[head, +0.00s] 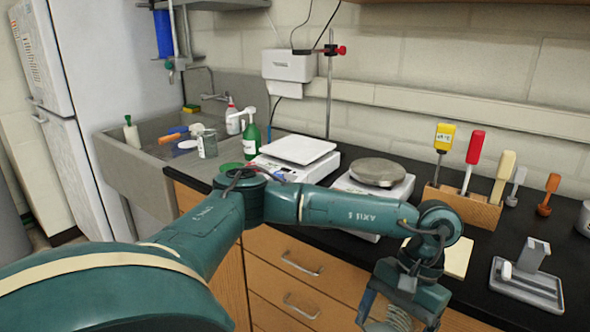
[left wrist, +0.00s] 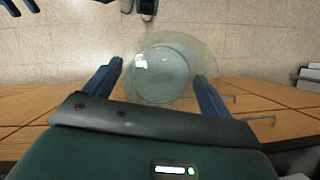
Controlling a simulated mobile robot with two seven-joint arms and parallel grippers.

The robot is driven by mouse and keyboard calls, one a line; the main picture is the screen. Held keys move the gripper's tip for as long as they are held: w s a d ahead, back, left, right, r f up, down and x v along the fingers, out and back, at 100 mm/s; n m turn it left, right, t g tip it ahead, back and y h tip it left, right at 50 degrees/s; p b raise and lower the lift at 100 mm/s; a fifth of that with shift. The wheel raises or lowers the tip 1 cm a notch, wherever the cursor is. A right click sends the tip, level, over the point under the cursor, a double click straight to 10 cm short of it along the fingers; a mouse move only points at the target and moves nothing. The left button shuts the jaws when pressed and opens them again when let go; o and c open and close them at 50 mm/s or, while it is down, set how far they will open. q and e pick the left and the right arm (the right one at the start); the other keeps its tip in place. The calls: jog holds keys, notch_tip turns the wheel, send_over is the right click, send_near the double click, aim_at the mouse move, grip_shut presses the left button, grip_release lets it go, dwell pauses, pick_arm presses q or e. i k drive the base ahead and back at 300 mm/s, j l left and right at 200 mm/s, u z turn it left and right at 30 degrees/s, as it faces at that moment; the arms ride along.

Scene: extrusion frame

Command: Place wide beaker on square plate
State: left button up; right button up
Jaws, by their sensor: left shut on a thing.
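The wide beaker (left wrist: 168,66) is clear glass and sits between the two blue fingers of my left gripper (left wrist: 159,75) in the left wrist view. My left gripper is shut on it. In the head view my left gripper (head: 396,312) is at the bottom, in front of the drawers, below the counter top. Only a small part of the beaker (head: 390,321) shows there, cut off by the frame edge. The square plate (head: 298,149) is the white, empty top of a device on the counter, behind my left arm. My right gripper is not seen.
A second device with a round grey plate (head: 378,171) stands right of the square one. A wooden rack (head: 463,207) holds several tools. A green bottle (head: 251,139) and a sink (head: 150,165) are on the left. A metal stand (head: 329,85) rises behind the devices.

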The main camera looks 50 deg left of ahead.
aim_at(297, 146)
jog(key=j, duration=0.4)
jog(key=k+j+z, duration=0.15)
jog(key=j, duration=0.65)
jog(key=k+j+z, duration=0.15)
jog(key=j, duration=0.25)
jog(key=k+j, duration=0.1)
jog(key=j, duration=0.3)
jog(key=k+j+z, duration=0.15)
jog(key=j, duration=0.25)
jog(key=k+j, duration=0.1)
jog(key=j, duration=0.3)
jog(key=i+z, duration=0.05)
